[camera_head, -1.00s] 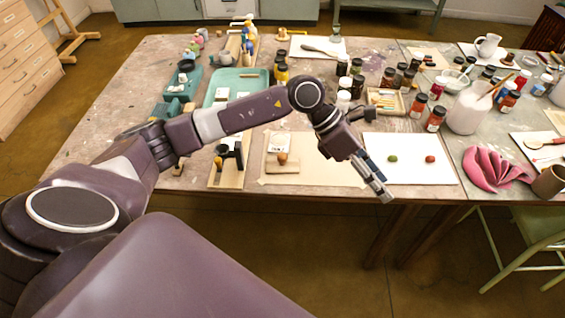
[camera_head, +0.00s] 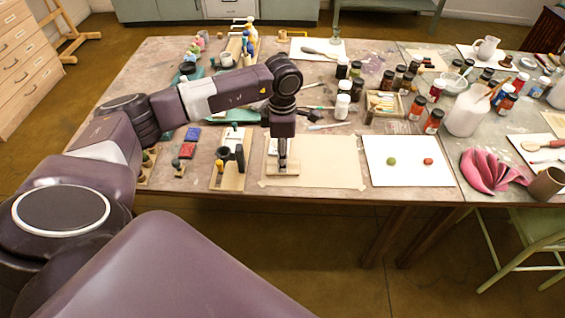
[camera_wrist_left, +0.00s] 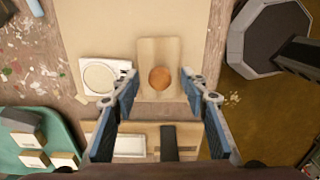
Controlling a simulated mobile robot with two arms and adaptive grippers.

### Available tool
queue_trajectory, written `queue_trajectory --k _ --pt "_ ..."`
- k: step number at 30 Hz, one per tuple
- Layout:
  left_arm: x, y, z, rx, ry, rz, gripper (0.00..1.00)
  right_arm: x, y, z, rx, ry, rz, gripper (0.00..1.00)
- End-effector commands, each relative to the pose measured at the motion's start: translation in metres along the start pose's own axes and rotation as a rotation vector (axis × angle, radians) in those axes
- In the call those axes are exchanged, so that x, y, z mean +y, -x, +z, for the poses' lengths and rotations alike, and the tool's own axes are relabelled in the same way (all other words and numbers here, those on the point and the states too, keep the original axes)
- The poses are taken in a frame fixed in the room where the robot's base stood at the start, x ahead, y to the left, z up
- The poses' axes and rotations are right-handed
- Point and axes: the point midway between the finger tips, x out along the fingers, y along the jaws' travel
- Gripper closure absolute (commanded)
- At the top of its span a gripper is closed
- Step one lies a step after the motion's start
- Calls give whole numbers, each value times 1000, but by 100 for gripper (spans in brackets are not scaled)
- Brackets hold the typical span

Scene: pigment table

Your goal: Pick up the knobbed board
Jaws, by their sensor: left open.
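The knobbed board is a small pale wooden board (camera_wrist_left: 158,55) with a round brown knob (camera_wrist_left: 159,79). It lies flat on a beige paper sheet near the table's front edge. In the head view a strip of the board (camera_head: 285,172) shows under my left gripper (camera_head: 282,160), which hides the knob. My left gripper (camera_wrist_left: 159,86) is open and points down, its fingers to either side of the knob in the wrist view. Nothing is held. Whether the fingers touch the board cannot be told. My right gripper is not in view.
A white square piece with a pale disc (camera_wrist_left: 98,76) lies close beside the board. A wooden stand with dark parts (camera_head: 230,173) is to the left. The beige sheet (camera_head: 330,165) is clear to the right, then a white sheet (camera_head: 408,172) with two small balls.

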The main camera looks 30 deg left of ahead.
Motion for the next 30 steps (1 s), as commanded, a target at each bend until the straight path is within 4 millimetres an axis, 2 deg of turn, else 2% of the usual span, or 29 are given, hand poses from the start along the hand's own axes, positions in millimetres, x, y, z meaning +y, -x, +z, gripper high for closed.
queue_trajectory --k 3,10,21,30 --pt "0 -10 0 -1 -1 0 59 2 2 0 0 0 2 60" --pt "0 -12 1 -1 -1 1 59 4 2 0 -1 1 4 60" --pt "0 -11 1 -2 -1 0 99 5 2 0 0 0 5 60" --pt "0 -10 1 -2 -1 1 100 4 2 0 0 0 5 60"
